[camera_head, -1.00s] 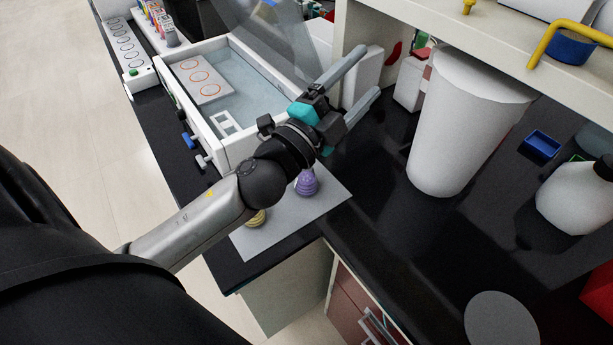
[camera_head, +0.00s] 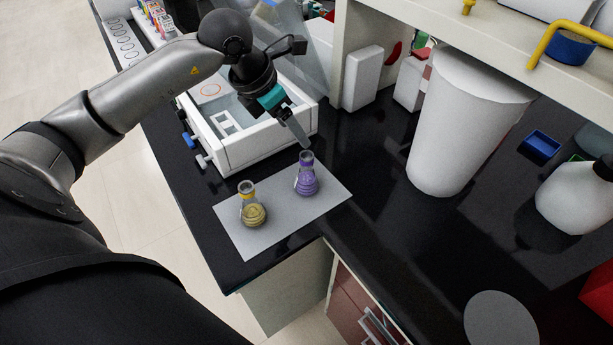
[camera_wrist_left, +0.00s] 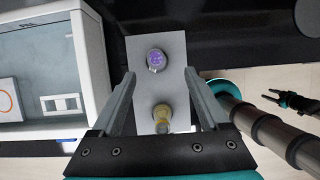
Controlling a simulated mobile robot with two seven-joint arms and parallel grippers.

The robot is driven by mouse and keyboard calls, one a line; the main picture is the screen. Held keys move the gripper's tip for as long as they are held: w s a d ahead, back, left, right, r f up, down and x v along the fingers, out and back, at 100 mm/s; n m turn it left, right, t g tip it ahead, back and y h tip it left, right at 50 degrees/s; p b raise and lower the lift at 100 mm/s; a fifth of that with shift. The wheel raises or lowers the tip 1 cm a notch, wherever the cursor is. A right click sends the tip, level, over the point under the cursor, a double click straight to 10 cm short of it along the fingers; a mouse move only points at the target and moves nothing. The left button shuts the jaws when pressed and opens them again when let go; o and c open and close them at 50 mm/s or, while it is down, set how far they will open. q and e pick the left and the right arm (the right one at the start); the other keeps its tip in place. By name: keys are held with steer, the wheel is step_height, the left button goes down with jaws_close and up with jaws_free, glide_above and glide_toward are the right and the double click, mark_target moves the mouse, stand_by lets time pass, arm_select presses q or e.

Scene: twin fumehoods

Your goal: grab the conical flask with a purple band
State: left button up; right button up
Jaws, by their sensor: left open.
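The conical flask with a purple band (camera_head: 307,182) stands upright on a light grey mat (camera_head: 275,238) and holds purple contents. My left gripper (camera_head: 298,138) is open and empty, above and behind this flask, with its fingers pointing down towards the mat. In the left wrist view the purple flask (camera_wrist_left: 155,61) shows from above, just beyond the space between the open fingertips (camera_wrist_left: 159,76), apart from both. What seems to be my right gripper (camera_wrist_left: 290,99) shows small and dark at the right of that view; its jaw state is unclear.
A second conical flask with a yellow band (camera_head: 252,210) stands on the mat, left of and nearer than the purple one. An open white drawer-like box (camera_head: 265,150) lies behind. A large white cylinder (camera_head: 462,125) stands at right.

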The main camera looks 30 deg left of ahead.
mark_target(310, 163)
arm_select(q)
steer(key=x, duration=0.5)
steer(key=a+x, duration=0.1)
steer(key=x, duration=0.9)
steer(key=shift+a+f+p, duration=0.15)
steer(key=shift+f+p, duration=0.05)
steer(key=shift+p, duration=0.2)
steer(key=shift+s, duration=0.1)
steer(key=shift+c, duration=0.3)
steer(key=shift+y, duration=0.3)
jaws_close()
